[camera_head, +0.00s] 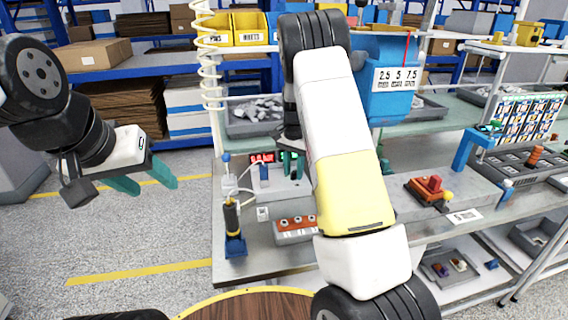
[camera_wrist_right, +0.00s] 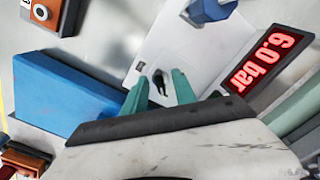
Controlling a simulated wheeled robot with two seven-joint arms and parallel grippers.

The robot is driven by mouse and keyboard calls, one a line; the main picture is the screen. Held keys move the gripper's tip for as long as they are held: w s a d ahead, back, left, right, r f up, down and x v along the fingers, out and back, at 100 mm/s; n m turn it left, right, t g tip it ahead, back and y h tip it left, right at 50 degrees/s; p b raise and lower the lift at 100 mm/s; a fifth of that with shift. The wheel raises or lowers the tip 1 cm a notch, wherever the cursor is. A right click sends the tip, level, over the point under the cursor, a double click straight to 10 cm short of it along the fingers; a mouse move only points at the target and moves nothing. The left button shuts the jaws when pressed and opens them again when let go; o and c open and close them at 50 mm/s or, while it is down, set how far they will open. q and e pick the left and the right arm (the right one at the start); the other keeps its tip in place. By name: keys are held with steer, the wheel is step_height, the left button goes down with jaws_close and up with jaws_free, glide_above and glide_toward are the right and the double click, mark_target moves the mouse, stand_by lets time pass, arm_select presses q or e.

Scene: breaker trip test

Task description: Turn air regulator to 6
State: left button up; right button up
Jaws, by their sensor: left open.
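A red display (camera_wrist_right: 264,72) reads "6.0 bar" in the right wrist view; it also shows small in the head view (camera_head: 262,158). A blue part (camera_wrist_right: 209,10), which looks like the regulator's knob, stands beside the display; it shows below the display in the head view (camera_head: 264,173). My right gripper (camera_wrist_right: 160,84) is over a pale plate, its green fingers apart on either side of a small dark mark, clear of the blue part. The arm partly hides this gripper in the head view (camera_head: 291,164). My left gripper (camera_head: 158,183) is open and empty, left of the bench.
A blue bin (camera_head: 388,95) hangs behind my right arm. A red device (camera_head: 430,190) lies at the right. The floor left of the bench is clear.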

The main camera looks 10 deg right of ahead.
mark_target(293, 172)
step_height(293, 172, up, 8)
steer(key=shift+f, duration=0.1)
stand_by(0.5)
